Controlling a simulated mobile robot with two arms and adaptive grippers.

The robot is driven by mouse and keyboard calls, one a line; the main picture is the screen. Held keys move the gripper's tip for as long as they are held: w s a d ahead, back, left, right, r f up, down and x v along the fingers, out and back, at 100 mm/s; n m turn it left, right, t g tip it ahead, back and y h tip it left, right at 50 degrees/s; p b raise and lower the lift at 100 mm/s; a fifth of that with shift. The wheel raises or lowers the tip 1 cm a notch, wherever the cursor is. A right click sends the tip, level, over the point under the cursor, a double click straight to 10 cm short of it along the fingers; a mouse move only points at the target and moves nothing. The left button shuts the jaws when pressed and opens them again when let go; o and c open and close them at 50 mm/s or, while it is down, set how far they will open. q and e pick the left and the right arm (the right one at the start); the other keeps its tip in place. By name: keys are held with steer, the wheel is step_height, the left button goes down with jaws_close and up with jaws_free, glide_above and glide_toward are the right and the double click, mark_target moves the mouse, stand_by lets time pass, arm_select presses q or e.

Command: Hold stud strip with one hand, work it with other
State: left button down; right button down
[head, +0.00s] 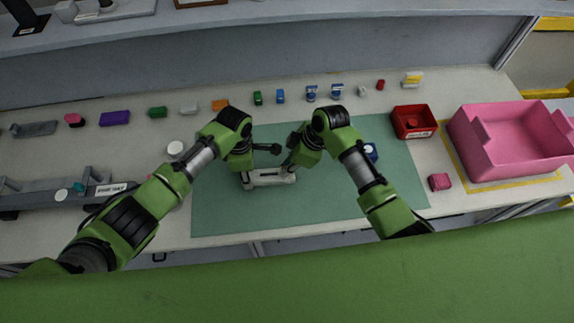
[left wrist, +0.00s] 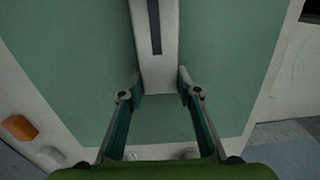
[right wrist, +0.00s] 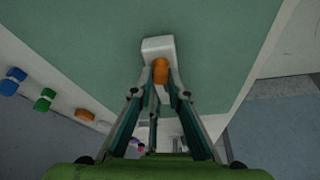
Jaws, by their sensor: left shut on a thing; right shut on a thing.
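The white stud strip (head: 268,179) lies on the green mat in the head view. My left gripper (head: 245,180) is at its left end. In the left wrist view the strip (left wrist: 168,70) has a dark slot along it, and the fingers of my left gripper (left wrist: 159,82) are shut on its sides. My right gripper (head: 288,172) is at the strip's right end. In the right wrist view the fingers of my right gripper (right wrist: 160,80) are shut on an orange knob (right wrist: 160,68) at the white end of the strip (right wrist: 157,44). The fingers partly hide the knob.
The green mat (head: 330,200) is mostly clear. A red bin (head: 413,122) and a pink tub (head: 505,140) stand to the right. A grey fixture (head: 60,195) stands at the left. Several small coloured parts line the back of the table.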

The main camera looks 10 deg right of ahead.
steer(key=shift+r, duration=0.2)
steer(key=shift+r, duration=2.85)
arm_select(q)
steer(key=c, duration=1.4)
jaws_free()
steer(key=shift+r, duration=0.1)
step_height(320, 180, up, 12)
steer(key=shift+f, duration=0.1)
